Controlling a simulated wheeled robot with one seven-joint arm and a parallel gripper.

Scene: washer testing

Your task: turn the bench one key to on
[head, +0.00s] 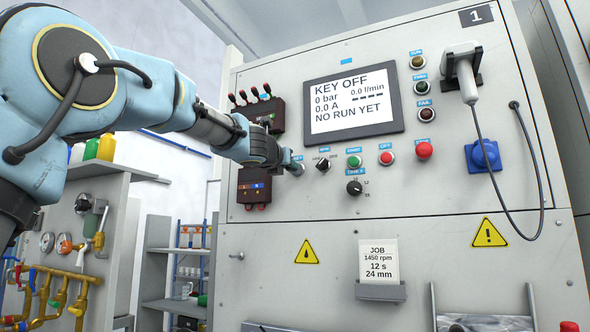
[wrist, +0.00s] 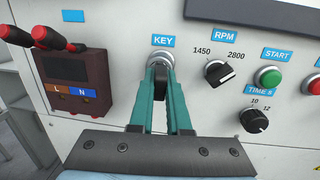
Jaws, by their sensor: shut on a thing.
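The bench one panel (head: 240,200), marked with a 1, stands in front of me. Its display (head: 352,102) reads KEY OFF, 0 bar, 0.0 l/min, 0.0 A and NO RUN YET. The key switch (wrist: 160,57) sits under the blue KEY label in the wrist view, with its silver collar showing. My gripper (wrist: 159,72) is shut on the key, its teal fingers on either side of it. The fingers hide most of the key, so its angle is hard to read. In the head view, my gripper (head: 293,168) reaches the panel at the key, left of the RPM knob.
The RPM knob (wrist: 218,73), green START button (wrist: 268,76) and time knob (wrist: 254,120) are close on the right. A red button (head: 424,151) and blue socket (head: 483,156) are farther right.

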